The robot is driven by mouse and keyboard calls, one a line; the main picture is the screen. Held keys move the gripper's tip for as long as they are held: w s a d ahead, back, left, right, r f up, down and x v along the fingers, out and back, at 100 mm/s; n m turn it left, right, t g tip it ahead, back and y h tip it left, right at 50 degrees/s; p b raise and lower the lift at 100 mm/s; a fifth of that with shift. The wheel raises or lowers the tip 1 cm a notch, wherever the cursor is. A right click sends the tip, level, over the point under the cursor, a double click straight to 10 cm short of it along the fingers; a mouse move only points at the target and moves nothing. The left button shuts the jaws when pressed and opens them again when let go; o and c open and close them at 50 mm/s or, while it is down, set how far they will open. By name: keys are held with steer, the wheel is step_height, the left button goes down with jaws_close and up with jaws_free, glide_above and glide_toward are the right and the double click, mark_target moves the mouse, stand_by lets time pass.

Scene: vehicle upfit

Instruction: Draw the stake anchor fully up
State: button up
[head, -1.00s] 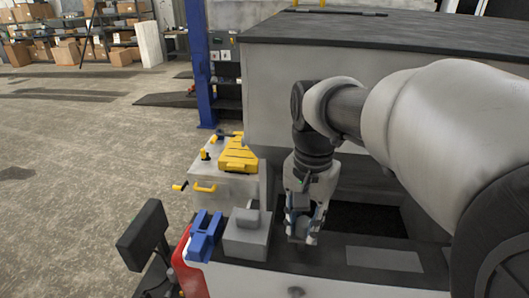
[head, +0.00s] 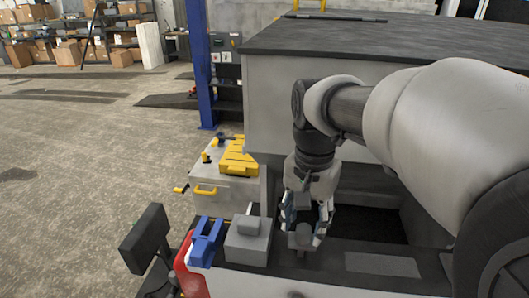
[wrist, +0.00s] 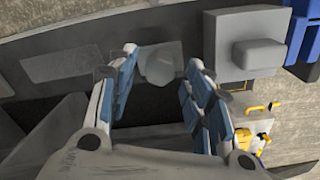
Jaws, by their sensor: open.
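A small grey round-topped piece, which looks like the stake anchor (head: 302,236), stands on the dark top rail of the truck bed side. It also shows in the wrist view (wrist: 160,66) as a grey knob. My gripper (head: 303,228) points down over it, with its blue-padded fingers open on either side. In the wrist view the knob lies between the two fingertips (wrist: 162,58), with visible gaps beside it. How far the anchor stands above the rail is hard to tell.
A grey block-shaped fixture (head: 248,243) and a blue bracket (head: 206,240) stand on the rail to the left. A grey cabinet with yellow handles (head: 228,188) is beyond them. The dark bed opening (head: 370,222) lies behind the rail. A flat grey plate (head: 382,265) is to the right.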

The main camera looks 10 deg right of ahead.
mark_target(304, 228)
steer(key=shift+r+p, duration=1.2)
steer(key=shift+r, duration=1.15)
